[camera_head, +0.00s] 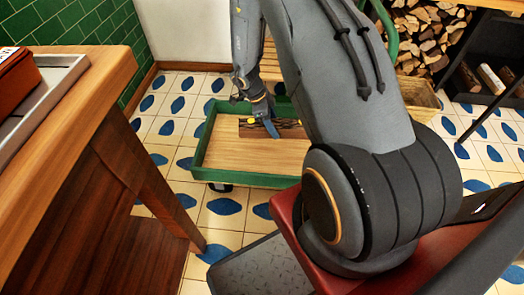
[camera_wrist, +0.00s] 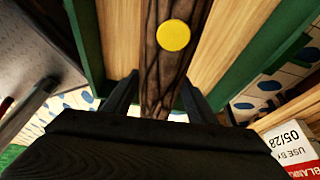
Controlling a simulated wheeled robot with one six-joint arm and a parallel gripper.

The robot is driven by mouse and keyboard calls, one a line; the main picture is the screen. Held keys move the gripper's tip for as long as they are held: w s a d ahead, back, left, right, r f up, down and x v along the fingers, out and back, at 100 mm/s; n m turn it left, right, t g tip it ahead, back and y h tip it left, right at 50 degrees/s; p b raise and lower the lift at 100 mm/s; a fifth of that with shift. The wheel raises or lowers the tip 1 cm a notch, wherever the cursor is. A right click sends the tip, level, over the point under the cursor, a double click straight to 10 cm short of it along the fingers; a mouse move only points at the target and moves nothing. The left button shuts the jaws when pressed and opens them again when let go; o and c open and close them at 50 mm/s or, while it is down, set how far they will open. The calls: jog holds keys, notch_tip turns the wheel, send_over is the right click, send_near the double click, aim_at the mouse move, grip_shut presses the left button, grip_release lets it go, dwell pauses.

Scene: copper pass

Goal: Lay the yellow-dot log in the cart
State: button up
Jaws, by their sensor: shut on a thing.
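The yellow-dot log (camera_head: 287,131) is a dark bark-covered piece with a yellow disc on it. It also shows in the wrist view (camera_wrist: 155,75), running up between the fingers. My gripper (camera_head: 268,126) is shut on the log, with a finger on each side in the wrist view (camera_wrist: 158,100). The cart (camera_head: 243,181) is a low green-rimmed tray with a pale wooden bed. The log is within the cart's outline, toward its far side. I cannot tell whether it touches the bed. My arm hides the cart's right part.
A wooden table (camera_head: 95,105) stands at the left with a metal tray (camera_head: 50,92) on it. A wooden crate (camera_head: 422,97) and stacked firewood (camera_head: 425,35) are at the back right. A dark shelf (camera_head: 480,60) holds logs. A printed box (camera_wrist: 295,145) shows at the wrist view's lower right.

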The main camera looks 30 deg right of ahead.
aim_at(261, 126)
notch_tip(261, 126, down, 2)
jog(key=shift+s+a+m+b, duration=0.1)
jog(key=shift+m+b, duration=0.25)
jog(key=shift+m, duration=0.05)
jog(key=shift+f+b, duration=1.2)
jog(key=shift+f, duration=3.65)
jog(key=shift+f+b, duration=0.3)
jog(key=shift+f, duration=0.3)
jog(key=o, duration=1.7)
jog(key=shift+r, duration=0.3)
jog(key=p+v, duration=0.3)
jog(key=v, duration=0.9)
jog(key=shift+r, duration=0.3)
